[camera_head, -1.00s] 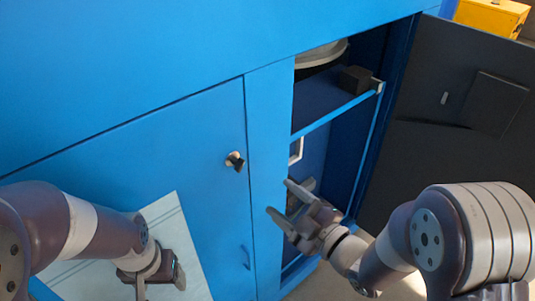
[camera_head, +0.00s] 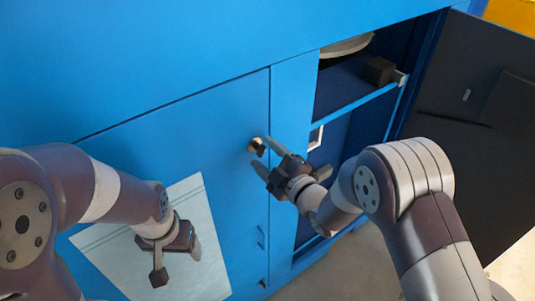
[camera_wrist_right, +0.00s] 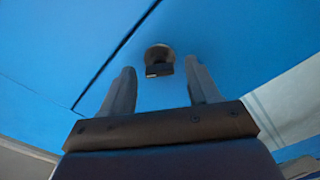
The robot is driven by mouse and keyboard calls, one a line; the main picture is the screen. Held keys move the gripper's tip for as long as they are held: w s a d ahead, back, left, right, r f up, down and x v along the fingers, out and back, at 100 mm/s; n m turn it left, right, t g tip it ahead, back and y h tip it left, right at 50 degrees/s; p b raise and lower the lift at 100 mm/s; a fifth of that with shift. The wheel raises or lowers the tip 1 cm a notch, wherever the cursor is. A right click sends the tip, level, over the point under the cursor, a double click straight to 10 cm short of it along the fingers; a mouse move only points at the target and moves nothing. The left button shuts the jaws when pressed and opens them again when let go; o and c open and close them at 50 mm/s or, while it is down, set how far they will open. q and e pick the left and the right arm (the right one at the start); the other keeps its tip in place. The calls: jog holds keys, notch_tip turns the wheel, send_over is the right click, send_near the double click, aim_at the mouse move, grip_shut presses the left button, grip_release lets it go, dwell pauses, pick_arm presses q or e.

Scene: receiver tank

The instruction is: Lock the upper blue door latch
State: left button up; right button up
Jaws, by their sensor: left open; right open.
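The upper latch (camera_head: 257,146) is a small round brass-coloured fitting with a dark knob on the closed blue door (camera_head: 215,120), near that door's right edge. My right gripper (camera_head: 265,155) is open, with its fingertips close to the latch. In the right wrist view the latch (camera_wrist_right: 159,58) sits just beyond and between the two open fingertips (camera_wrist_right: 163,72). I cannot tell whether a finger touches it. My left gripper (camera_head: 177,262) is open and empty, low in front of the pale sheet on the door.
To the right is an open compartment with a blue shelf edge (camera_head: 350,101) and a dark block (camera_head: 379,70). Its dark door (camera_head: 475,130) stands open at the right. A pale sheet (camera_head: 205,215) and a small blue handle (camera_head: 261,238) are on the closed door.

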jog(key=shift+c, duration=0.6)
jog(key=shift+w, duration=0.1)
jog(key=c, duration=0.9)
jog(key=shift+m+b, duration=0.5)
jog(key=shift+m, duration=0.4)
jog(key=o, duration=1)
